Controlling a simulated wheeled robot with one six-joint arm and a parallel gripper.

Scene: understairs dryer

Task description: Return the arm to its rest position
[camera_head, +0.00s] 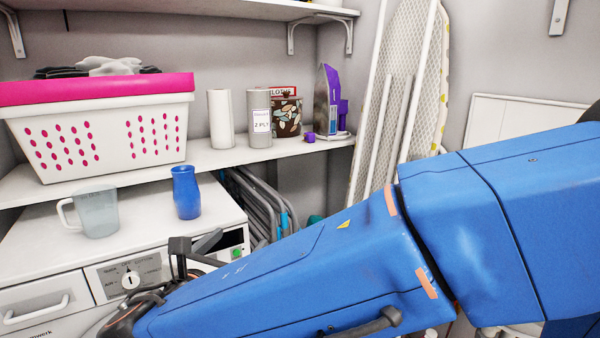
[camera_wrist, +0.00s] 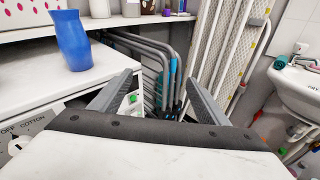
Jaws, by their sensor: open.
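My blue arm stretches across the lower right of the head view, toward the front of the white dryer (camera_head: 30,252). My gripper (camera_head: 200,248) is at the arm's far end, near the dryer's right front corner, partly hidden by the arm. In the wrist view my gripper (camera_wrist: 160,90) shows two grey fingers spread wide apart, with nothing between them. Beyond the fingers are the dryer's side edge and folded grey metal frames (camera_wrist: 150,55).
A blue vase (camera_head: 186,195) and a clear measuring jug (camera_head: 95,212) stand on the dryer top. The shelf above holds a laundry basket (camera_head: 100,120), paper rolls (camera_head: 221,118) and a tin (camera_head: 287,115). An ironing board (camera_head: 395,60) leans behind. A sink (camera_wrist: 300,90) is right.

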